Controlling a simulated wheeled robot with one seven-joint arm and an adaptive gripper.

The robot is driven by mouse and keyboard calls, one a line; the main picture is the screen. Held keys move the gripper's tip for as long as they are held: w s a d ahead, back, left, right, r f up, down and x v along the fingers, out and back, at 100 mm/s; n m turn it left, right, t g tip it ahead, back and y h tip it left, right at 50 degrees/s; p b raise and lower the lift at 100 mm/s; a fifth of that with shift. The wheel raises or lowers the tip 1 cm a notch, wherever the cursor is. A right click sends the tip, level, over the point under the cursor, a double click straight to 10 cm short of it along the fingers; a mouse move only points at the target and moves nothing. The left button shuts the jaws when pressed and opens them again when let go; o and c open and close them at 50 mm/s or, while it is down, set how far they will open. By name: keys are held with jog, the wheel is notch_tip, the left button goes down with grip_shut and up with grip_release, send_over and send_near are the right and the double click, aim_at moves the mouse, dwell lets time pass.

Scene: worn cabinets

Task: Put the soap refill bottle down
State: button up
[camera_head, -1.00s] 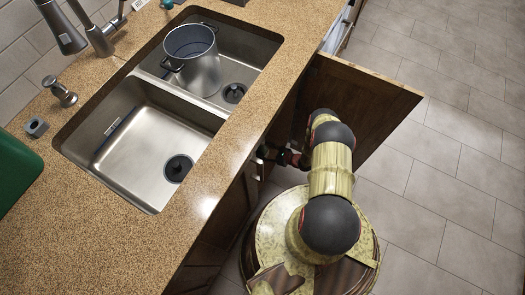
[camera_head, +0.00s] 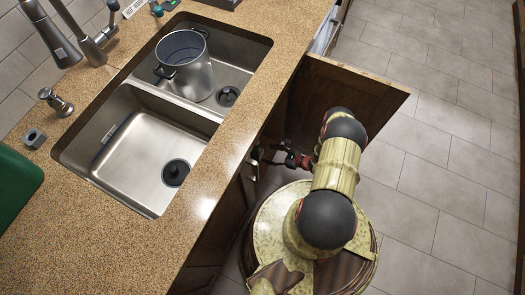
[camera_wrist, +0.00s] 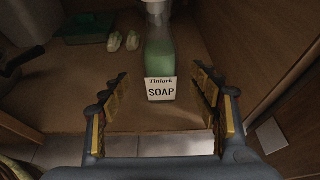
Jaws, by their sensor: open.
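The soap refill bottle (camera_wrist: 160,68) is clear with green liquid and a white label reading "Tinlark SOAP". In the wrist view it stands upright on the brown cabinet floor, beyond my fingertips. My gripper (camera_wrist: 162,85) is open, with a finger on each side of the view and a visible gap between each finger and the bottle. The bottle's top is cut off by the frame edge. In the head view my gripper (camera_head: 264,155) is at the opening of the cabinet under the sink, and the bottle is hidden.
Inside, a green tray (camera_wrist: 82,30) and two small pale items (camera_wrist: 124,41) lie at the back left. The cabinet wall (camera_wrist: 262,45) is close on the right. A pot (camera_head: 186,66) sits in the sink.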

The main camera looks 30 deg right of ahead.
jog(key=v, duration=0.3)
jog(key=shift+s, duration=0.1)
jog(key=shift+d, duration=0.1)
dwell(0.5)
